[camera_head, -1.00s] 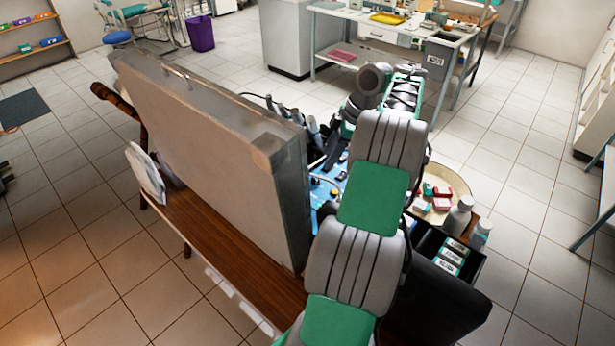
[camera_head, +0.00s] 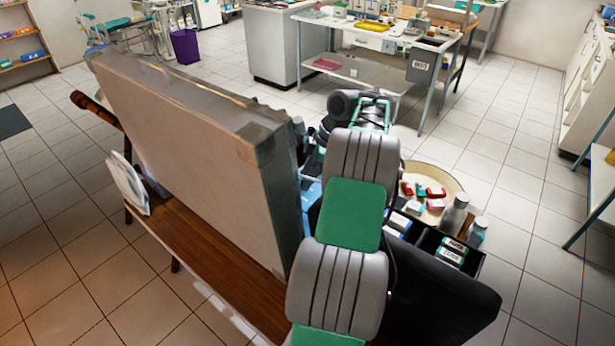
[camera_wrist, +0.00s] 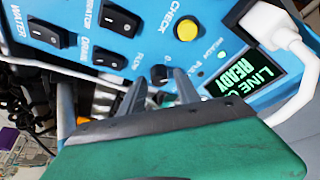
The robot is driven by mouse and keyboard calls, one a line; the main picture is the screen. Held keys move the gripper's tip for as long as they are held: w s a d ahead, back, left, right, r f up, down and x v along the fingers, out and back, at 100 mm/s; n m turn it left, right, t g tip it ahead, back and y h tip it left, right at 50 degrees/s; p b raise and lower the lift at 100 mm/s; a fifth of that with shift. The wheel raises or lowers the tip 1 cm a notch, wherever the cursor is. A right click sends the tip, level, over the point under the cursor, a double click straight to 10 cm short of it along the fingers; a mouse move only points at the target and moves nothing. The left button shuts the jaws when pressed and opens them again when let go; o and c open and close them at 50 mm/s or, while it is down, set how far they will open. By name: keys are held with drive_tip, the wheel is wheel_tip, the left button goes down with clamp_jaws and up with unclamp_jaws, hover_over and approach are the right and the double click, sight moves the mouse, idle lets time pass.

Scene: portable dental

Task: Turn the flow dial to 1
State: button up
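In the wrist view a blue control panel (camera_wrist: 215,42) fills the upper part of the picture. A small dark knob (camera_wrist: 160,72), which looks like the flow dial, sits on it with a "0" mark beside it; its pointer is too small to read. My gripper (camera_wrist: 159,76) has its two dark fingers apart, with the knob showing between their tips. I cannot tell whether they touch it. In the head view my arm and the case hide the knob and gripper tips; only a sliver of the blue panel (camera_head: 311,191) shows.
The panel also carries black rocker switches (camera_wrist: 120,20), a yellow button (camera_wrist: 186,27), a lit screen (camera_wrist: 243,80) and a white plug (camera_wrist: 282,22). The tall case lid (camera_head: 185,150) stands left of my arm. Bottles (camera_head: 455,214) and a round tray (camera_head: 450,185) are to the right.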

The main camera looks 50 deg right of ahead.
clamp_jaws()
drive_tip(key=shift+f, duration=0.1)
drive_tip(key=m+b, duration=0.1)
drive_tip(key=b, duration=0.1)
drive_tip(key=shift+f+m+t+h+b, duration=0.2)
drive_tip(key=shift+m+t+h+b, duration=0.1)
drive_tip(key=shift+m+b, duration=0.1)
drive_tip(key=m, duration=0.1)
drive_tip(key=m+b, duration=0.1)
drive_tip(key=shift+a+r+m+h, duration=0.15)
drive_tip(key=shift+r+m+h, duration=0.15)
drive_tip(key=shift+h, duration=0.1)
drive_tip(key=shift+o, duration=1)
unclamp_jaws()
